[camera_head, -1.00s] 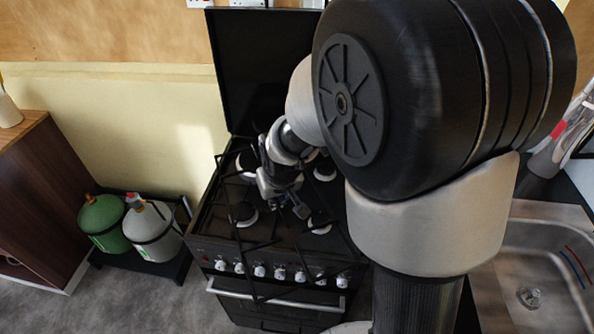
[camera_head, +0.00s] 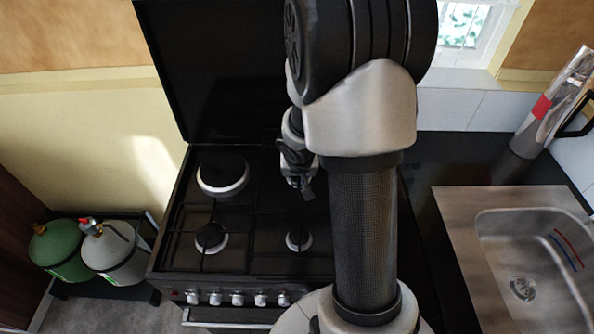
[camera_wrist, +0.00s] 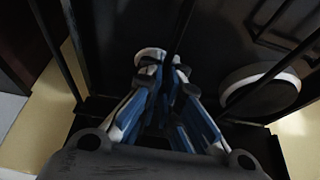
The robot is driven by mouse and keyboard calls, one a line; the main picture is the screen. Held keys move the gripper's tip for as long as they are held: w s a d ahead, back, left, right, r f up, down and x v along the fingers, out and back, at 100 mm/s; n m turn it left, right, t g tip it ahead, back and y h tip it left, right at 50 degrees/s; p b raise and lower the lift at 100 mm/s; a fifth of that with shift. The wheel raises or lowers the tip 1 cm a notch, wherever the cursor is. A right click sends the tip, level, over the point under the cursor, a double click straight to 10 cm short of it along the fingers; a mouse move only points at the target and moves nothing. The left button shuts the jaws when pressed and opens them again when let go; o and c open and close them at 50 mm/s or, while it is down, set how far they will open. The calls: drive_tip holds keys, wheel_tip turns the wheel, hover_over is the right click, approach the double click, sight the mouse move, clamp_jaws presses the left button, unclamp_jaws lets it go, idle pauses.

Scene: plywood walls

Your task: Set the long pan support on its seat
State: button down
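The gas hob (camera_head: 225,262) stands under its raised black lid, with several burners in white rings. My gripper (camera_head: 300,190) is low over the right part of the hob, partly behind my arm. In the wrist view its blue and white fingers (camera_wrist: 163,72) close together at the tips around a dark bar of the long pan support (camera_wrist: 185,28). More thin black bars run to the left and right of the fingers. A burner ring (camera_wrist: 262,88) shows to the right. Black bars blend with the black hob, so I cannot tell whether the support rests on its seat.
The raised lid (camera_head: 225,70) stands behind the hob. A green gas bottle (camera_head: 60,250) and a grey one (camera_head: 112,250) stand at the left. A steel sink (camera_head: 520,255) and a shiny cylinder with a red label (camera_head: 545,105) are at the right.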

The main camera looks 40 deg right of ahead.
drive_tip(key=shift+s+a+r, duration=0.1)
drive_tip(key=shift+b, duration=0.3)
drive_tip(key=shift+s+f, duration=0.1)
drive_tip(key=shift+f, duration=0.2)
drive_tip(key=shift+f+b, duration=1.7)
drive_tip(key=shift+b, duration=0.4)
drive_tip(key=shift+f+b, duration=1.15)
drive_tip(key=shift+b, duration=0.2)
drive_tip(key=shift+f+b, duration=0.9)
drive_tip(key=shift+f, duration=0.45)
drive_tip(key=c, duration=1.7)
unclamp_jaws()
drive_tip(key=shift+s+f, duration=0.1)
